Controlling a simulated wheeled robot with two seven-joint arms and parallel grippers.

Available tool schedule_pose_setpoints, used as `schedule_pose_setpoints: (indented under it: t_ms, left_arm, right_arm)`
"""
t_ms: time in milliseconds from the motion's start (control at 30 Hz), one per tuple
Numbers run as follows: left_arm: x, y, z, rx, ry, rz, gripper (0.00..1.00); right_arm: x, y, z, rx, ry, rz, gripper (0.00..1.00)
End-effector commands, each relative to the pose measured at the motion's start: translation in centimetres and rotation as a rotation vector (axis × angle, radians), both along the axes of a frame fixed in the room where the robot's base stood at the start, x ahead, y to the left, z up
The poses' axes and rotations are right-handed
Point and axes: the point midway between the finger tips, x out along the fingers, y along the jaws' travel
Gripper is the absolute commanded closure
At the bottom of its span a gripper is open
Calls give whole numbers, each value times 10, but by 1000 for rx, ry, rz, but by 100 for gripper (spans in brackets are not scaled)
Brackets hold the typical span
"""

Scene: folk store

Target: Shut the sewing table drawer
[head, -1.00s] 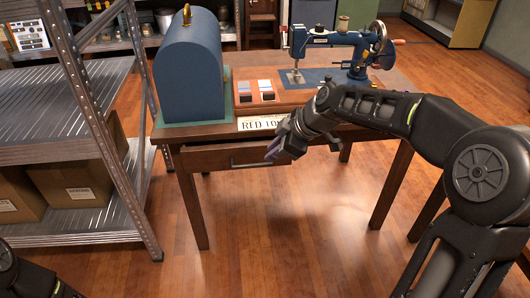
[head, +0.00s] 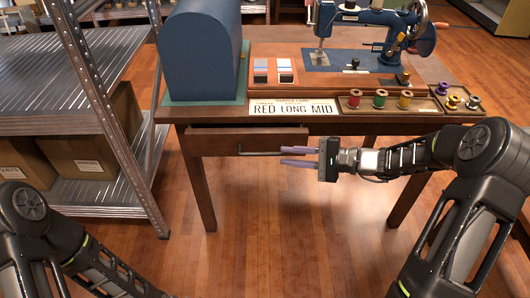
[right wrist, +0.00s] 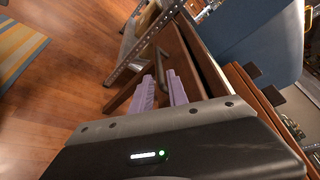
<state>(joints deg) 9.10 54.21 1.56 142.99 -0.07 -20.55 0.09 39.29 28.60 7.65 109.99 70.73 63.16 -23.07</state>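The sewing table drawer (head: 215,143) is partly open; its front stands out from the wooden table (head: 425,122) with a dark gap above it. A metal bar handle (head: 258,153) is on its front. My right gripper (head: 283,156) is at the right end of the handle, its two purple fingers apart. In the right wrist view the fingers (right wrist: 160,92) show a gap, beside the drawer front (right wrist: 185,70). Whether they touch the handle I cannot tell. My left arm shows at the lower left of the head view; its gripper is out of view.
On the table stand a blue domed case (head: 200,55), a blue sewing machine (head: 368,20), a sign (head: 293,106) and spool trays (head: 412,112). A metal shelf (head: 75,70) with boxes stands close at the left. The floor before the table is clear.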

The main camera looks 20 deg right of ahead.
Motion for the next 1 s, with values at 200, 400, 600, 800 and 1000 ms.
schedule_pose_setpoints:
  t_ms: [200, 400, 600, 800, 1000]
  left_arm:
    - [0, 0, -3, 0, 0, 0, 46]
    - [0, 0, -8, 0, 0, 0, 46]
    - [1, 0, -12, 0, -1, 1, 46]
    - [1, 1, -12, 1, -1, 3, 46]
    - [1, 1, -12, 1, -1, 2, 46]
  right_arm:
    - [8, 14, -4, -1, -2, 4, 80]
    - [24, 39, -11, -2, -2, 6, 80]
    - [38, 59, -16, -4, -2, 3, 80]
    - [42, 64, -16, -3, -1, 1, 80]
    - [42, 64, -16, -3, -1, 1, 83]
